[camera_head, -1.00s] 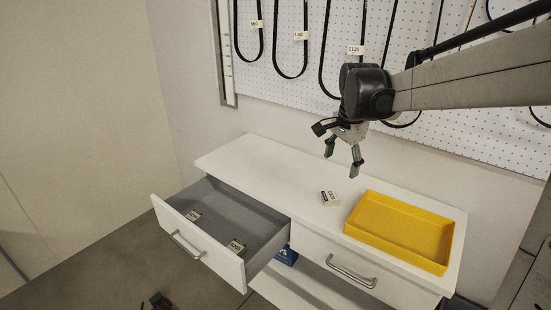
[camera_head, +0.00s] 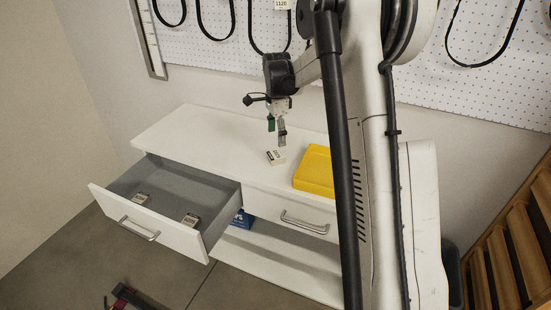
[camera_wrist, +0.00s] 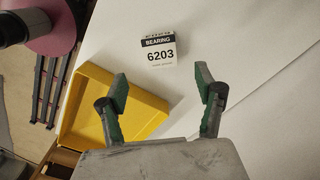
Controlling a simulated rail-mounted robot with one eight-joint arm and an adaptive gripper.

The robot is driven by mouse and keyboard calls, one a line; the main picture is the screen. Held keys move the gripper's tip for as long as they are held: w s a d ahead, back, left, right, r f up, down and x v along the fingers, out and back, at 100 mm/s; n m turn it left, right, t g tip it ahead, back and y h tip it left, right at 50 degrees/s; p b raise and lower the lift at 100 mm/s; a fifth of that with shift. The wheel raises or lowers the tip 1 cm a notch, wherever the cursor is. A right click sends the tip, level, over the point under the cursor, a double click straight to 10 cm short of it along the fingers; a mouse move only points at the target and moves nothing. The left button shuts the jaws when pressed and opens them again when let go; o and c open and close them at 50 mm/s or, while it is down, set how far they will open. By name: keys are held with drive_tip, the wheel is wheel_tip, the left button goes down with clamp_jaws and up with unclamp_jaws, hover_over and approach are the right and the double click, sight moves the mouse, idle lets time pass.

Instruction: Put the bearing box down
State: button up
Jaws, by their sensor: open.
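The bearing box (camera_head: 275,157) is a small white box with a dark band, sitting on the white cabinet top (camera_head: 215,140). In the wrist view the box (camera_wrist: 160,52) reads "BEARING 6203" and lies beyond the fingertips, a little left of the middle between them. My gripper (camera_head: 277,132) is above the box in the head view, its fingers apart and empty. In the wrist view my gripper (camera_wrist: 163,85) is open, with green pads on both fingers and nothing between them.
A yellow tray (camera_head: 315,170) stands right of the box, partly hidden by my arm. The left drawer (camera_head: 185,180) is pulled out and holds two small boxes (camera_head: 141,198) (camera_head: 190,220). A pegboard with hanging belts (camera_head: 215,30) is behind. The cabinet top's left half is clear.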

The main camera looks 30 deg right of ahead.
sight(276, 154)
wheel_tip(276, 154, down, 9)
drive_tip(key=shift+f, duration=0.2)
drive_tip(key=c, duration=1.4)
drive_tip(key=shift+r, duration=0.5)
drive_tip(key=r, duration=0.2)
drive_tip(key=a+r, duration=0.1)
drive_tip(key=shift+s+r, duration=0.1)
drive_tip(key=shift+r, duration=0.3)
drive_tip(key=s+a+r, duration=0.4)
drive_tip(key=a+r, duration=0.2)
drive_tip(key=a, duration=0.4)
drive_tip(key=s+a+f+n, duration=0.3)
drive_tip(key=f+n, duration=0.2)
drive_tip(key=n, duration=0.1)
drive_tip(key=s+a+f+n, duration=0.3)
drive_tip(key=f+n, duration=0.2)
drive_tip(key=n, duration=0.2)
drive_tip(key=s+a+f+n, duration=0.3)
drive_tip(key=f+n, duration=0.1)
drive_tip(key=n, duration=0.2)
drive_tip(key=shift+s+a+f, duration=0.15)
drive_tip(key=shift+a+f, duration=0.1)
drive_tip(key=shift+f, duration=0.15)
